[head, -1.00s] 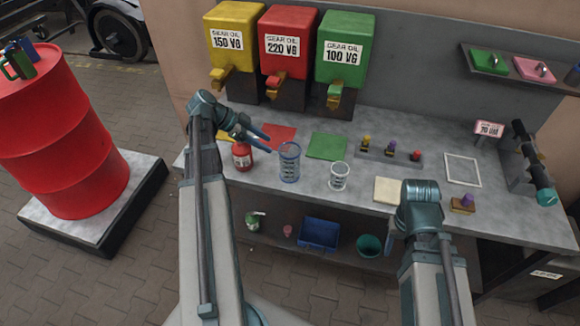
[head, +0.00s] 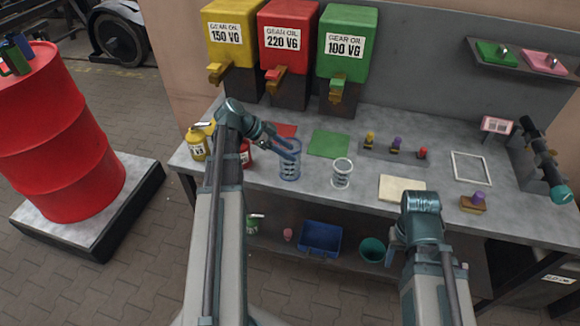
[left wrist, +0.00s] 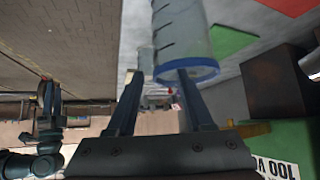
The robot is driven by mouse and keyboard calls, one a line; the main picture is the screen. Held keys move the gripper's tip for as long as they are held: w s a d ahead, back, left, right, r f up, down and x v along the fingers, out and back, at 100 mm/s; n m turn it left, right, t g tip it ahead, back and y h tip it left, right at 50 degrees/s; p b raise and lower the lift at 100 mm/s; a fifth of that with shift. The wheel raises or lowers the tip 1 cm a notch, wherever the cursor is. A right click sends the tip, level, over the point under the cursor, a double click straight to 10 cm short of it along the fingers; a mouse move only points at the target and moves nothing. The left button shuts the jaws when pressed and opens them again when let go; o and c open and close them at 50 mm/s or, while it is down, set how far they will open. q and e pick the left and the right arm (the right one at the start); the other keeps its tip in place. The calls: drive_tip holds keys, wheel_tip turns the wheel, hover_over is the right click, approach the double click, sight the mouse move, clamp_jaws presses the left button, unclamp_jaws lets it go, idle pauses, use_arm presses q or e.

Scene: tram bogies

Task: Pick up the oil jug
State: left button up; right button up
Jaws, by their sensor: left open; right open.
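A clear jug with a blue rim and markings (head: 289,168) stands upright on the grey bench; I take it as the oil jug. My left gripper (head: 287,145) is open at the jug's upper part. In the left wrist view the jug (left wrist: 180,30) fills the top middle, and the open left gripper (left wrist: 160,75) has one finger crossing in front of its blue rim. I cannot tell whether the fingers straddle it. A smaller clear vessel with a white rim (head: 342,173) stands to its right. My right gripper (head: 394,246) is partly hidden by its wrist, low before the bench.
A yellow bottle (head: 197,144) and a mostly hidden red bottle (head: 246,152) stand left of the jug. Yellow, red and green oil dispensers (head: 347,45) stand behind. A green mat (head: 328,143) and a cream pad (head: 402,188) lie on the bench. A blue bin (head: 320,238) sits below.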

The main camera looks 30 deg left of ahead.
use_arm(q)
drive_tip(key=shift+x, duration=0.95)
clamp_jaws()
idle(0.6)
